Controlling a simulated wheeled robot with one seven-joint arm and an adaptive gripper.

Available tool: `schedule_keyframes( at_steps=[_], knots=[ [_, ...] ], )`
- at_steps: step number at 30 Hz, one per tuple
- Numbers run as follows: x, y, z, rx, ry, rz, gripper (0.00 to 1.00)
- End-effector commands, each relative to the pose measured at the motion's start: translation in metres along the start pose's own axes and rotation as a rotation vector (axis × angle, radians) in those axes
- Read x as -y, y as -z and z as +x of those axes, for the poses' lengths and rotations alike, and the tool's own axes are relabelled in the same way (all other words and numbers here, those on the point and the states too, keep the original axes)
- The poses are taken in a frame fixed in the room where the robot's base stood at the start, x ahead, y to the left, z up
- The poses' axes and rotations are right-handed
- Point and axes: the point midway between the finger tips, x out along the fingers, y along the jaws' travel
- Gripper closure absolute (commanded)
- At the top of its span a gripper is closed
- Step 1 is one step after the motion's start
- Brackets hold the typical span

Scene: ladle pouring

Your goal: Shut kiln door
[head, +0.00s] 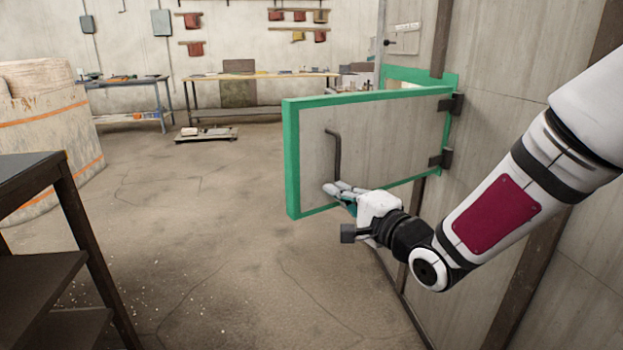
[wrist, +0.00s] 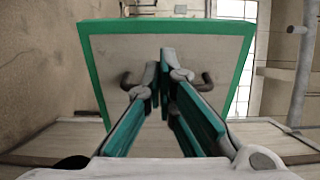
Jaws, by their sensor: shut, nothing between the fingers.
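The kiln door (head: 384,139) is a grey panel with a green frame. It stands swung open, out from the wall on its right, on two dark hinges (head: 447,105). A dark bent handle (head: 336,150) is on its visible face. My gripper (head: 328,188) is at the lower end of the handle, in front of the door; I cannot tell if it touches. In the wrist view my gripper (wrist: 165,55) has its fingertips together with nothing between them. The door (wrist: 110,50) lies ahead there, and the handle (wrist: 127,80) shows on both sides of the fingers, its middle hidden.
The green-framed kiln opening (head: 450,80) is in the wall (head: 530,110), mostly hidden behind the door. A dark shelf unit (head: 60,185) stands at the left front. Workbenches (head: 255,75) line the back. The floor (head: 215,200) left of the door is clear.

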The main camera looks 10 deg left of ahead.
Motion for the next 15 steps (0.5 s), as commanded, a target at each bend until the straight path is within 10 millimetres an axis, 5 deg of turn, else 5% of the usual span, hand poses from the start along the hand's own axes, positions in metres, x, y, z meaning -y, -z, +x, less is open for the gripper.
schedule_keyframes(
  at_steps=[15],
  knots=[
    [-0.002, 0.000, 0.093, 0.000, 0.000, -0.001, 1.00]
  ],
)
